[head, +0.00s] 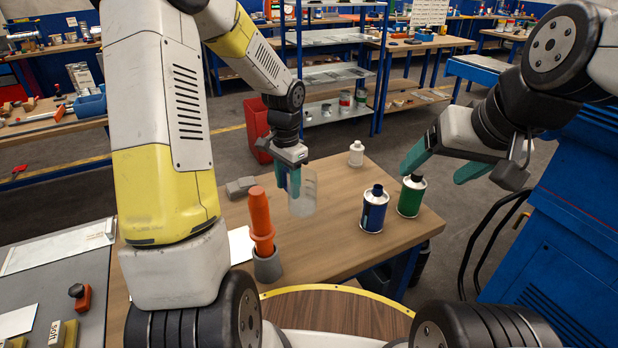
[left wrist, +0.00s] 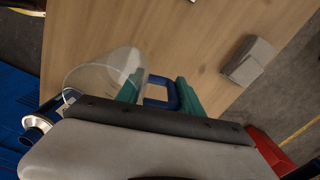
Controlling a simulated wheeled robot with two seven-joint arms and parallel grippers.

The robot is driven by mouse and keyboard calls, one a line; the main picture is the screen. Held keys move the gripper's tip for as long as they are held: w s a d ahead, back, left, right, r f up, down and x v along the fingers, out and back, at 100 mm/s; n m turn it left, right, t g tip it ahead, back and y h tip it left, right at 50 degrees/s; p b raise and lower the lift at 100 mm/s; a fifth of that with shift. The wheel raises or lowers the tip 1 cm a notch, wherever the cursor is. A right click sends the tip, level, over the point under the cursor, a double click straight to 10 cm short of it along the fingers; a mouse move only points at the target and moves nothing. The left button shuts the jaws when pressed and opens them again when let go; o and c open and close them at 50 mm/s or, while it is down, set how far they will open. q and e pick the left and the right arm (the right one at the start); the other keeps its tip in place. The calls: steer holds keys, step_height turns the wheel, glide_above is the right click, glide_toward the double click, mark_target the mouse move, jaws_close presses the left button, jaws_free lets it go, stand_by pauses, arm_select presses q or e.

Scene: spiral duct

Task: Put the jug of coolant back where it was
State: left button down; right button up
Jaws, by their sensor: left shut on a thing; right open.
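The jug (head: 304,193), clear and translucent, is over the middle of the wooden table, left of the cans. I cannot tell whether its base touches the table. My left gripper (head: 291,186) reaches down from above and is shut on the jug's blue handle. In the left wrist view the clear jug (left wrist: 100,72) lies left of the fingers, and the blue handle sits between the green fingertips (left wrist: 160,88). My right gripper (head: 443,164) is open and empty, just above and right of the green can.
On the table (head: 335,245) stand a blue can (head: 374,212), a green can (head: 411,198), a white bottle (head: 356,154), an orange tool in a grey cup (head: 267,262) and a grey block (head: 240,187). A red container (head: 257,128) stands beyond. A blue cabinet (head: 560,230) is at right.

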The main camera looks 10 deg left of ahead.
arm_select(q)
steer(key=w+m, duration=0.1)
steer(key=w, duration=0.3)
steer(key=w+a+f+m, duration=0.1)
steer(key=w, duration=0.4)
steer(key=w+m, duration=0.1)
steer(key=w, duration=0.4)
steer(key=shift+a+f, duration=0.15)
steer(key=shift+a, duration=0.05)
steer(key=shift+f, duration=1.7)
steer(key=shift+f, duration=0.15)
steer(key=c, duration=0.7)
jaws_free()
steer(key=shift+c, duration=0.2)
